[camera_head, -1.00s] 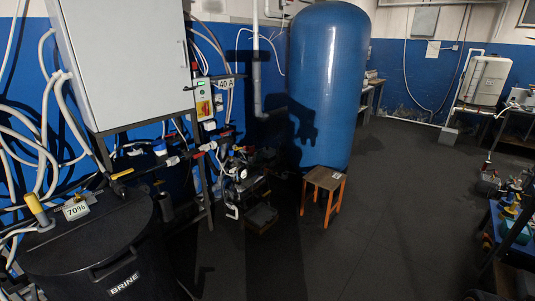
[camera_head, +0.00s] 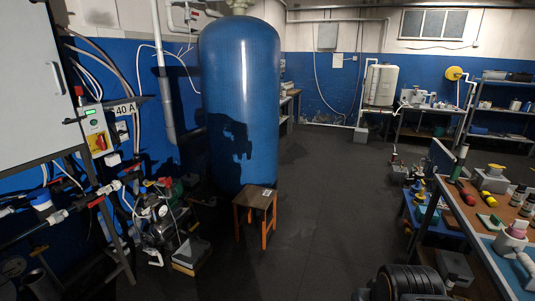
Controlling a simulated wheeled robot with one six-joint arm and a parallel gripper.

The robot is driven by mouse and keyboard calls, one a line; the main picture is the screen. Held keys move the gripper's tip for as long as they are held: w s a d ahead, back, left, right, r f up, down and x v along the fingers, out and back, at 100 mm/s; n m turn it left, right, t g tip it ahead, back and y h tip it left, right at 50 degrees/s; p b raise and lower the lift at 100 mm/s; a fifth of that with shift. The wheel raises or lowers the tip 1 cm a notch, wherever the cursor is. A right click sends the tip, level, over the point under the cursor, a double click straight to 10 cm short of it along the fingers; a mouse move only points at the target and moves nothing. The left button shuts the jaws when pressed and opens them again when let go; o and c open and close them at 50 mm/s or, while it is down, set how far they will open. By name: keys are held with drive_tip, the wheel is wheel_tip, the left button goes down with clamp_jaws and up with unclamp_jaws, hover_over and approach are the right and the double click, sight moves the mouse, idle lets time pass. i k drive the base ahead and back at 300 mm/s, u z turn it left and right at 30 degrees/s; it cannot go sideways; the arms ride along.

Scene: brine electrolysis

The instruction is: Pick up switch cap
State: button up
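I cannot make out a loose switch cap for certain. A red-and-yellow rotary switch (camera_head: 98,143) is on the grey control box at the left, under a small lit green display and beside a "40 A" sign (camera_head: 125,109). A small pale item (camera_head: 266,193) lies on the top of a wooden stool (camera_head: 252,199) with orange legs, too small to identify. My gripper is not in view; only a dark arm-like shadow falls on the blue tank.
A tall blue tank (camera_head: 240,90) stands behind the stool. Pumps and pipes (camera_head: 160,215) crowd the left. A workbench (camera_head: 470,215) with small items stands at the right, with a dark ribbed object (camera_head: 408,283) near its foot. The floor between is clear.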

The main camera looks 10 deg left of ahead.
sight(189, 179)
drive_tip(key=u, duration=0.2)
drive_tip(key=i, duration=2.25)
drive_tip(key=u, duration=1.15)
drive_tip(key=i, duration=2.05)
drive_tip(key=u, duration=0.8)
